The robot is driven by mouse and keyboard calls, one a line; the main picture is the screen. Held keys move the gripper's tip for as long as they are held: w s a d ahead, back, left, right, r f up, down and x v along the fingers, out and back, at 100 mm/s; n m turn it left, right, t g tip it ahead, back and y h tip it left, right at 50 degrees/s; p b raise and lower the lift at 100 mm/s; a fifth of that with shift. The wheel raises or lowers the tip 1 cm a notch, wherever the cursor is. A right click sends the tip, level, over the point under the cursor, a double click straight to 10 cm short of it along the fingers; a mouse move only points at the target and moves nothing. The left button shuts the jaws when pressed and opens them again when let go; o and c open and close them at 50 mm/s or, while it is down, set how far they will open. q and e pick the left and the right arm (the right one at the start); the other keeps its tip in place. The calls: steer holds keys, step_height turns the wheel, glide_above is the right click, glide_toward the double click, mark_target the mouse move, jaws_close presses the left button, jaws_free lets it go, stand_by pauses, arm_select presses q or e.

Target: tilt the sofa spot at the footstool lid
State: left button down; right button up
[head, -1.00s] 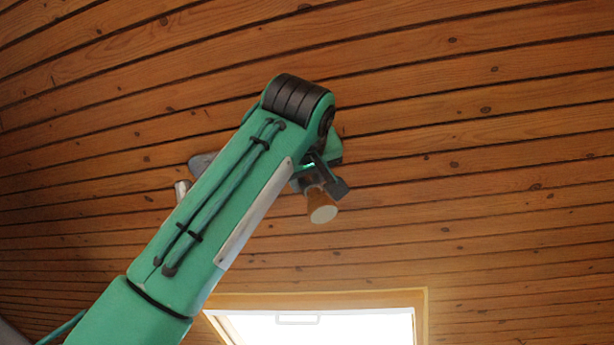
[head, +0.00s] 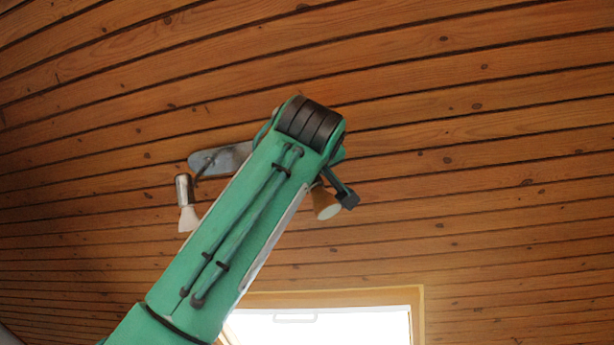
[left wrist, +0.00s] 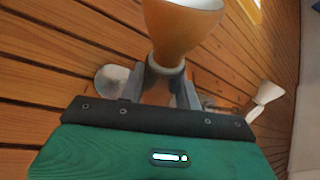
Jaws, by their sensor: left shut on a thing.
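The sofa spot, which I take to be the orange-brown cone lamp (head: 325,205), hangs under the wooden ceiling at the right end of a grey mounting plate (head: 220,158). Its pale open mouth faces down and slightly right in the head view. My left gripper (left wrist: 168,80) is shut on the spot (left wrist: 182,32) at its narrow neck, seen in the left wrist view. In the head view my left arm hides most of the grip and part of the plate. The footstool lid is not in view. My right gripper is not in view.
A second spot with a white shade (head: 188,217) hangs from the plate's left end, close to my left arm; it also shows in the left wrist view (left wrist: 265,98). The plank ceiling (head: 480,120) is close above. A bright skylight (head: 320,325) lies below right.

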arm_select(q)
steer(key=c, duration=1)
jaws_free()
steer(key=shift+s, duration=0.1)
steer(key=shift+s+f+b, duration=0.3)
steer(key=shift+s+b, duration=0.2)
steer(key=shift+b, duration=0.1)
steer(key=b+v, duration=0.6)
steer(key=v, duration=0.6)
steer(key=shift+s+b, duration=0.35)
steer(key=shift+r, duration=0.15)
